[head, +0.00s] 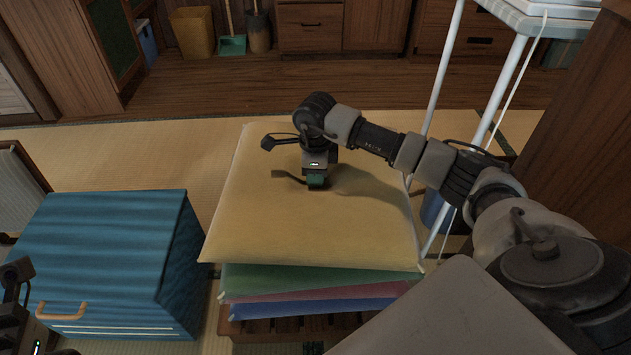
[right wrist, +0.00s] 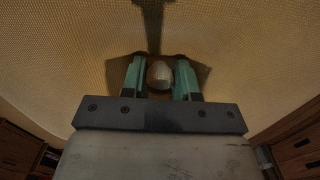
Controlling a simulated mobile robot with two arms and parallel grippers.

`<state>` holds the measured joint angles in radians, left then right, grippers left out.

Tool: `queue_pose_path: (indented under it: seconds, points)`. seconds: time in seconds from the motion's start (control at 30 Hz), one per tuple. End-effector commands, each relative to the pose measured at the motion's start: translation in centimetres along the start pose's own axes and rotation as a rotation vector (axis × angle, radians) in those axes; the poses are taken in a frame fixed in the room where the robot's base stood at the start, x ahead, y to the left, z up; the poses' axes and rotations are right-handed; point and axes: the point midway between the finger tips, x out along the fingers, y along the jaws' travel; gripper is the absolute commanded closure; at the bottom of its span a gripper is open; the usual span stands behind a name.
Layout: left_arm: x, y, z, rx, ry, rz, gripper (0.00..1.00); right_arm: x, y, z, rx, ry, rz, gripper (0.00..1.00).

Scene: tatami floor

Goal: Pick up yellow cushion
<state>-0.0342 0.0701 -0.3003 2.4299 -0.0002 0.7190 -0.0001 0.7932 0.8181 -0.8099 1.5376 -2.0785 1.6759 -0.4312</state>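The yellow cushion (head: 265,225) lies flat on top of a stack of cushions in the middle of the head view. My right gripper (head: 316,184) points down onto its upper face, near the middle. In the right wrist view, its two green fingers (right wrist: 160,82) stand a short way apart with a pale rounded lump (right wrist: 160,75) filling the gap between them. The lump seems to be part of the cushion, and the fingers look closed on it. My left gripper (head: 20,290) shows only partly at the lower left edge; its fingers are not clear.
Green (head: 300,280), red and blue (head: 320,309) cushions lie beneath, on a wooden base (head: 285,328). A blue box (head: 105,255) stands close on the left. A white-legged stand (head: 497,90) is at the right. Tatami behind the stack is clear.

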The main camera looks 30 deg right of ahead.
Motion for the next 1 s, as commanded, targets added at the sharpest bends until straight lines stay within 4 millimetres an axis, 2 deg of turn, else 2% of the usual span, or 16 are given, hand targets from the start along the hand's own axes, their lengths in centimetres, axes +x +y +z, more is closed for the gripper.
queue_pose_path:
  seconds: [0.03,0.1,0.57,0.67,0.73,0.87,1.0]
  points:
    - [0.0,0.0,0.0,0.000,-0.001,0.000,0.76,0.0,0.0,0.0,0.000,0.000,0.000,0.89]
    - [0.0,0.0,0.0,0.000,-0.001,0.000,0.76,0.0,0.0,0.0,0.000,0.000,0.000,1.00]
    - [0.3,0.0,-0.1,-0.001,0.002,-0.001,0.76,-0.8,-0.1,0.1,0.000,-0.003,-0.003,1.00]
    - [0.6,0.0,-0.2,-0.002,0.002,-0.005,0.76,-1.7,-0.1,0.1,0.000,-0.003,-0.003,1.00]
    - [-0.2,-0.1,-0.2,-0.004,-0.036,-0.015,0.76,-2.6,-0.1,0.1,-0.001,-0.004,-0.003,1.00]
    - [-0.7,-0.1,-0.5,-0.009,-0.076,-0.031,0.76,-5.2,-0.1,0.1,-0.001,-0.004,-0.005,1.00]
    - [-1.2,0.0,-1.0,-0.015,-0.113,-0.046,0.76,-6.4,2.7,-1.2,-0.004,0.000,-0.002,1.00]
